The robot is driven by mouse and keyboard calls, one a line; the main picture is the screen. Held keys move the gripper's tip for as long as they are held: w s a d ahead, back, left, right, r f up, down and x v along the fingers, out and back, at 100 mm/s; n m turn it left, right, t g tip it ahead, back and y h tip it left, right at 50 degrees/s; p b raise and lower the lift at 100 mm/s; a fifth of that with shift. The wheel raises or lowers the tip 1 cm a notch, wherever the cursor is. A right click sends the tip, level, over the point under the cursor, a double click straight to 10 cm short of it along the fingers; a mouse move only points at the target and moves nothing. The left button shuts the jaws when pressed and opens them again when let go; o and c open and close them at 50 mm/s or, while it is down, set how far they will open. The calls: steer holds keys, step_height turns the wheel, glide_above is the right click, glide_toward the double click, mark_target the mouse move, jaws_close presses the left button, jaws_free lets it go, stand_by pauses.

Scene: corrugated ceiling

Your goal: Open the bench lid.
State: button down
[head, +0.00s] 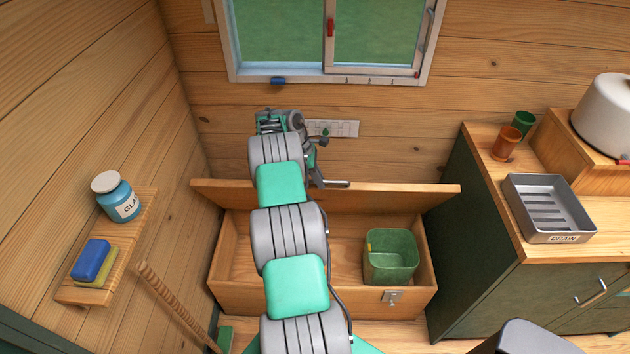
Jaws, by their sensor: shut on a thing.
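The wooden bench (330,297) stands against the back wall with its inside showing. Its lid (400,196) is raised along the back, steeply up, its edge seen as a long plank. My arm reaches over the open bench to the lid. My gripper (325,172), small and partly hidden by my arm, is at the lid's upper edge and shut on the lid. The exact contact is hard to make out. A metal latch (391,296) is on the bench's front.
A green bin (390,256) stands inside the bench at the right. A green cabinet (480,230) with a metal drain tray (548,208) is close on the right. A shelf (112,250) with a jar (117,198) and a wooden stick (175,300) are on the left.

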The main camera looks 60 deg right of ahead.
steer(key=shift+w+d, duration=0.15)
steer(key=c, duration=1.6)
jaws_free()
steer(key=shift+w+f, duration=0.1)
steer(key=shift+f, duration=0.05)
steer(key=shift+o, duration=1)
steer(key=p+v, duration=0.1)
steer(key=v, duration=0.7)
steer(key=shift+p, duration=0.4)
